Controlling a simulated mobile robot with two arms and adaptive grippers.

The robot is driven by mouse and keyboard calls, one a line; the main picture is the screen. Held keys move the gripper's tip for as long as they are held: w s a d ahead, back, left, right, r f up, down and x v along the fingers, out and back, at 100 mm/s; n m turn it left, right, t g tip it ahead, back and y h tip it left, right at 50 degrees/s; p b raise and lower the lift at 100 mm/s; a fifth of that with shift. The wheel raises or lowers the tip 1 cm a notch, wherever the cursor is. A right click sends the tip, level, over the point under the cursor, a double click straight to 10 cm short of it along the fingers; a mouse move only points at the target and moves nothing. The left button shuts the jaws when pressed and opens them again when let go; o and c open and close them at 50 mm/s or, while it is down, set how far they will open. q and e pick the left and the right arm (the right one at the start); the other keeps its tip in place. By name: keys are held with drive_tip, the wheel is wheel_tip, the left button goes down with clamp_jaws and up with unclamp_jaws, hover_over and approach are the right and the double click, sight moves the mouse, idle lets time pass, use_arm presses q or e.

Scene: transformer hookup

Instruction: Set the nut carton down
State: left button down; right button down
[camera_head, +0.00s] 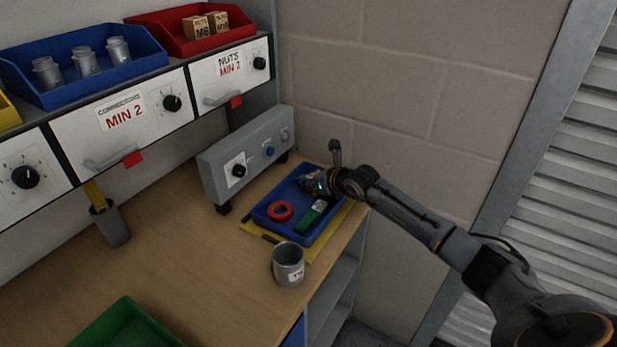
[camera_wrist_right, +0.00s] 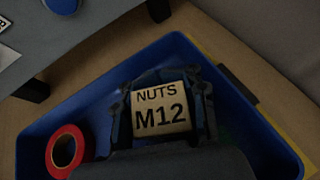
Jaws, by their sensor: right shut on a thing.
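My right gripper (camera_head: 318,183) reaches in from the right over the far end of the blue tray (camera_head: 262,222) on the workbench. It is shut on the nut carton (camera_wrist_right: 160,112), a tan box labelled "NUTS M12", which shows between its fingers in the right wrist view. The tray's blue wall (camera_wrist_right: 38,122) surrounds the carton in that view; I cannot tell whether the carton touches the tray floor. In the head view the carton is mostly hidden by the gripper. My left gripper is not in view.
A red tape roll (camera_head: 280,211) and a green object (camera_head: 311,217) lie in the tray. A grey cup (camera_head: 288,265) stands in front of it. A grey control box (camera_head: 245,160) stands behind left; a block wall (camera_head: 400,80) rises beyond. Bare bench lies left.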

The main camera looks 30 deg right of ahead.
drive_tip(key=c, duration=1.4)
unclamp_jaws()
drive_tip(key=shift+f, duration=0.15)
drive_tip(key=o, duration=0.3)
drive_tip(key=shift+o, duration=0.2)
drive_tip(key=shift+s+r, duration=0.1)
drive_tip(key=shift+r, duration=0.2)
drive_tip(key=b+v, duration=0.1)
drive_tip(key=v, duration=0.9)
drive_tip(key=shift+s, duration=0.45)
drive_tip(key=shift+s+r, duration=0.4)
